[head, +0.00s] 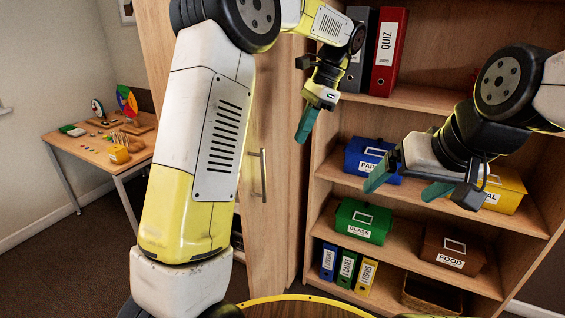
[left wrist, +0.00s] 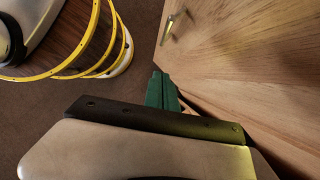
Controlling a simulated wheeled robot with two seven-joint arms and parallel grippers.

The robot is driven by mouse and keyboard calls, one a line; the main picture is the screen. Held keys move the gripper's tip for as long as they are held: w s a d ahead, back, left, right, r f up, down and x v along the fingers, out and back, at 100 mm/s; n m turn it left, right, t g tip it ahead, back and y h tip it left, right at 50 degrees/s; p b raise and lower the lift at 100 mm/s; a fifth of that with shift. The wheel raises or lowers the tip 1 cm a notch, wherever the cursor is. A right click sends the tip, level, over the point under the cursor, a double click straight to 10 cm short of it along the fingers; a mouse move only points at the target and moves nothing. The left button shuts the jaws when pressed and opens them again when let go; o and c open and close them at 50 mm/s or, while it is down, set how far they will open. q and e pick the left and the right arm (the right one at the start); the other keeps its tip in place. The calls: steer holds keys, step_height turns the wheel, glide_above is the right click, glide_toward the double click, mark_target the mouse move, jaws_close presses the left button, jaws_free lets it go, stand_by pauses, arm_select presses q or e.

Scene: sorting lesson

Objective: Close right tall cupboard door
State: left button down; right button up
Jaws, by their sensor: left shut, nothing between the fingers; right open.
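A tall wooden cupboard door (head: 274,215) with a metal handle (head: 263,175) stands left of open shelves in the head view. My left arm hides part of it. In the left wrist view the door's broad wooden face (left wrist: 245,60) fills the right, with its handle (left wrist: 170,27) near the top. My left gripper (head: 303,138) is shut and empty, in front of the cupboard and right of the handle. Its green fingers (left wrist: 160,90) show close to the door; contact cannot be told. My right gripper (head: 405,188) is open and empty before the shelves.
The cupboard shelves hold a red binder (head: 388,50), a blue box (head: 365,158), a green box (head: 363,221), a brown box (head: 453,250) and a yellow box (head: 508,188). A desk (head: 85,154) stands at the far left. My round base edge shows at the bottom.

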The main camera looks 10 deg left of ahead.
arm_select(q)
steer(key=s+a+f, duration=0.3)
steer(key=a+f, duration=0.4)
steer(key=f, duration=0.2)
stand_by(0.4)
